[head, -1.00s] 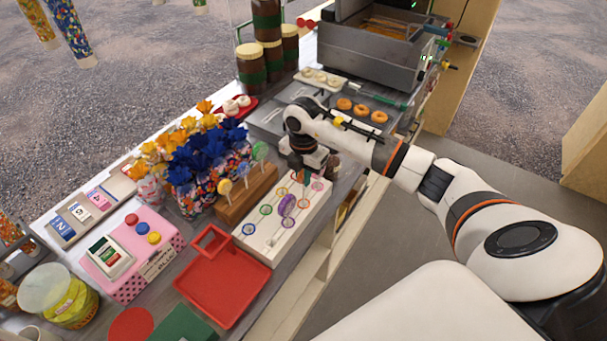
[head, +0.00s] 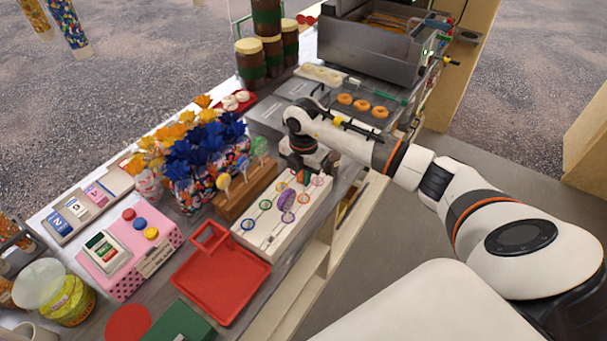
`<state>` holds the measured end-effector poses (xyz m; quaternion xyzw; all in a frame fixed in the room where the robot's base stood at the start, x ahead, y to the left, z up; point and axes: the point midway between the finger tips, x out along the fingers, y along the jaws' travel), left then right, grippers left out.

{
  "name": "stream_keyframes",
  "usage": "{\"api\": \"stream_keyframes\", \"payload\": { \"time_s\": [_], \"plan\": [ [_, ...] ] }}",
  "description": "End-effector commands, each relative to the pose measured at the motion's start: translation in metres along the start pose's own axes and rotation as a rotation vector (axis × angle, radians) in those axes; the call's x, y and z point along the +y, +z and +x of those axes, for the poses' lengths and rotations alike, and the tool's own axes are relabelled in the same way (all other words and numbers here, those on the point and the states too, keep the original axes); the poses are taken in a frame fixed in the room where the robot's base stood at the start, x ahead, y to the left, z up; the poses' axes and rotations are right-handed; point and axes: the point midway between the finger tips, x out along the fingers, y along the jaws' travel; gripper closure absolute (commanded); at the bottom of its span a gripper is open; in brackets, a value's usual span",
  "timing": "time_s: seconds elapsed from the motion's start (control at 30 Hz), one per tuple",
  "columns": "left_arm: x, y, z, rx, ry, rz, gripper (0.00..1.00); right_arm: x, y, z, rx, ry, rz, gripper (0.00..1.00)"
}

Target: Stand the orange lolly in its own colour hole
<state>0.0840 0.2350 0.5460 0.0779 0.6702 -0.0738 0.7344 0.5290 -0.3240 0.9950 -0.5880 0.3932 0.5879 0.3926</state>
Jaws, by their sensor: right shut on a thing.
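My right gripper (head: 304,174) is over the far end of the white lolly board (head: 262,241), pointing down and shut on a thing. A small orange patch shows at its fingertips, which fits the orange lolly (head: 304,178); most of it is hidden by the gripper. The board has coloured rings joined by lines, among them green, blue, orange and pink. A purple lolly (head: 286,199) stands on the board just left of and below the gripper. I cannot tell whether the held lolly touches the board. My left gripper is out of view.
A wooden block (head: 247,195) with several lollies stands left of the board. Blue and orange flowers (head: 196,152) are behind it. A red tray (head: 222,283) lies in front, a pink box (head: 130,260) beside it. Doughnuts (head: 361,105) and a grey fryer (head: 370,52) are beyond.

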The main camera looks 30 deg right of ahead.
Motion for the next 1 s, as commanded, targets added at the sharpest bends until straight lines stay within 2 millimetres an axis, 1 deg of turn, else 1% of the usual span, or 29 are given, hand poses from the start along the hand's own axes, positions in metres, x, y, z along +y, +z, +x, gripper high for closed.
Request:
{"api": "stream_keyframes", "payload": {
  "time_s": [0.27,0.7,0.97,1.0],
  "plan": [
    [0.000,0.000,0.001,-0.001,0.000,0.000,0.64,0.000,0.000,0.001,0.000,0.000,0.000,1.00],
    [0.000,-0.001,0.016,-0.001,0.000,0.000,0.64,0.000,0.000,0.022,0.000,0.001,0.000,1.00],
    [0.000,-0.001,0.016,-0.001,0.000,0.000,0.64,0.000,0.000,0.023,0.000,0.001,0.000,1.00],
    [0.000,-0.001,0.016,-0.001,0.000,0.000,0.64,0.000,0.000,0.023,0.000,0.001,0.000,0.83]
  ]
}}
